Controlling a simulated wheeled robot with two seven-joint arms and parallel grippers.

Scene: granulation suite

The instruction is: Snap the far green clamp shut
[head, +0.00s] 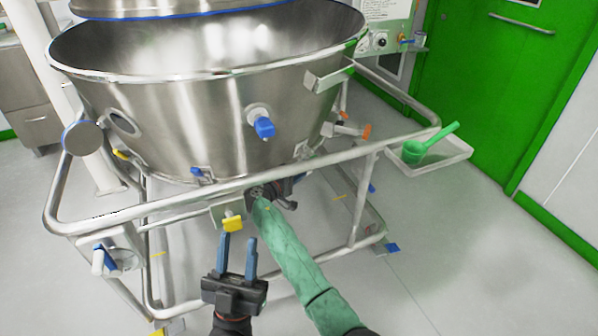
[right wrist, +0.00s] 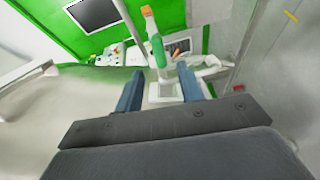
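In the right wrist view a green clamp part (right wrist: 158,53) with an upright orange-tipped lever (right wrist: 148,14) shows beyond and between my fingertips. My right gripper (right wrist: 162,80) is open with nothing between its fingers, and it appears apart from the clamp. In the head view my right arm, in a green sleeve, reaches under the bowl rail, and its dark gripper (head: 288,192) is mostly hidden there. I cannot clearly pick out the green clamp in the head view.
A large steel bowl (head: 200,120) sits in a tubular frame (head: 250,177) that closes around my right arm. A white tray (head: 455,157) with a green scoop (head: 430,143) is at the right. A green door (head: 500,70) stands behind. The floor at right is clear.

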